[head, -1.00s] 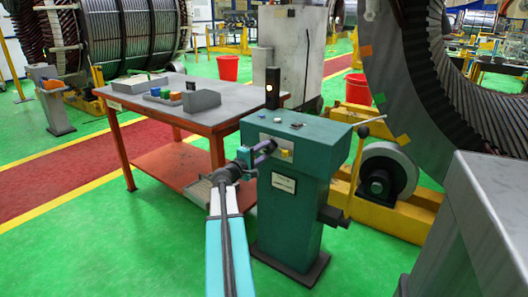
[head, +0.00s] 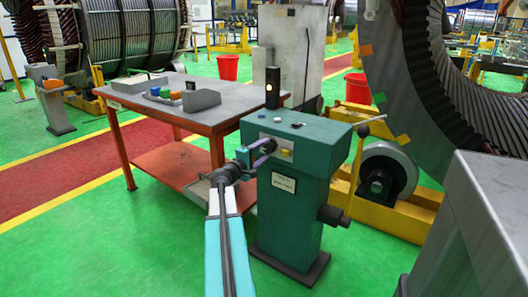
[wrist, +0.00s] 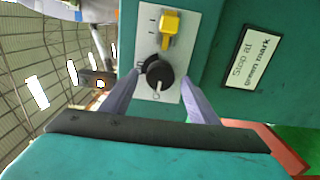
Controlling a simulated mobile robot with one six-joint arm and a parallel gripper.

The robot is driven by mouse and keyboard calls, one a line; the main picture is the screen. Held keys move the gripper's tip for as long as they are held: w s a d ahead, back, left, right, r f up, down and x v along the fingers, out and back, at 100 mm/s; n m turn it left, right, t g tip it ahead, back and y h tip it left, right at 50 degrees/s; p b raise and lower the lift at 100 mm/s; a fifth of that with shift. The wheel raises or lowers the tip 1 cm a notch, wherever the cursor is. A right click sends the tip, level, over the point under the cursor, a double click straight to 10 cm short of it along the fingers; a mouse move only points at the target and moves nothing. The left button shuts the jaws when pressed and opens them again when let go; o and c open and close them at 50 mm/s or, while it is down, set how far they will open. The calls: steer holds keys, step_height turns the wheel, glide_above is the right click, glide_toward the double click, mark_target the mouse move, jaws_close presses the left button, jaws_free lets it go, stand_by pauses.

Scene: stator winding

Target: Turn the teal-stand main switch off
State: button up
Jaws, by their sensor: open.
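The teal stand (head: 290,210) stands upright right of the red table, with a pale switch plate on its near face. In the wrist view the plate (wrist: 143,45) carries a black rotary knob (wrist: 157,73) with a small pointer mark and a yellow switch (wrist: 169,27). The yellow switch also shows in the head view (head: 286,153). My gripper (wrist: 159,78) is open, its two fingers on either side of the black knob. I cannot tell whether they touch it. In the head view my gripper (head: 264,151) reaches the plate and partly hides the knob.
A label (wrist: 251,57) reading "Stop at green mark" is beside the plate. The red table (head: 155,115) is at left, a yellow frame with a wheel (head: 388,170) at right. Green floor in front is clear.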

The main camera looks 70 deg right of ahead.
steer(key=v, duration=1.3)
steer(key=shift+p, duration=0.35)
